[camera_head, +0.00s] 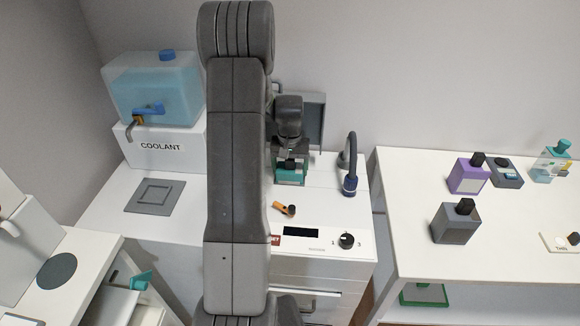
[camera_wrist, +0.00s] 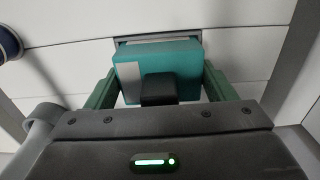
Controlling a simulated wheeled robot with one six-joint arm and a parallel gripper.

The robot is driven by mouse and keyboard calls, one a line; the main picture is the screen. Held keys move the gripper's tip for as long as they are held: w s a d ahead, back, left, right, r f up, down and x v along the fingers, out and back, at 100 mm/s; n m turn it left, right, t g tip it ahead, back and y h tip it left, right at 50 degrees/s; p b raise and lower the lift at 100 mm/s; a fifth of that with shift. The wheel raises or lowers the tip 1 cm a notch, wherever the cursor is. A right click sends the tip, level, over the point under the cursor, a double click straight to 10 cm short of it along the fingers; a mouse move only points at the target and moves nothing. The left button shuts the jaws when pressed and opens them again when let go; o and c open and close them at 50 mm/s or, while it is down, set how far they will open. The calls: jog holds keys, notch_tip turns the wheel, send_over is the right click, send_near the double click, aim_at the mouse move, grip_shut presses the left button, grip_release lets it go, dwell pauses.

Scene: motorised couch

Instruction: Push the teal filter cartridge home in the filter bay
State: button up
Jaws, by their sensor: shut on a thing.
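The teal filter cartridge (camera_wrist: 185,62) shows in the wrist view as a teal block with a pale label and a black knob on its near face. My gripper (camera_wrist: 160,86) has one green finger on each side of it and is shut on it. In the head view the cartridge (camera_head: 289,179) is below my gripper (camera_head: 290,160) at the back of the white cabinet, partly covered by my arm. The filter bay (camera_wrist: 125,41) shows as a grey-edged opening at the cartridge's far end. How deep the cartridge sits in it is hidden.
A grey panel (camera_head: 315,112) stands upright behind my gripper. A dark hooked spout (camera_head: 350,178) rises to its right. The coolant tank (camera_head: 153,90) stands at left. An orange-and-black piece (camera_head: 284,209) lies in front. Purple (camera_head: 467,176) and grey (camera_head: 455,223) cartridges stand on the right table.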

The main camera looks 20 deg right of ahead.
jog(key=shift+f+b, duration=0.45)
jog(key=shift+f, duration=0.2)
jog(key=o, duration=1.6)
notch_tip(320, 180, up, 8)
jog(key=shift+f, duration=0.2)
jog(key=shift+c, duration=0.4)
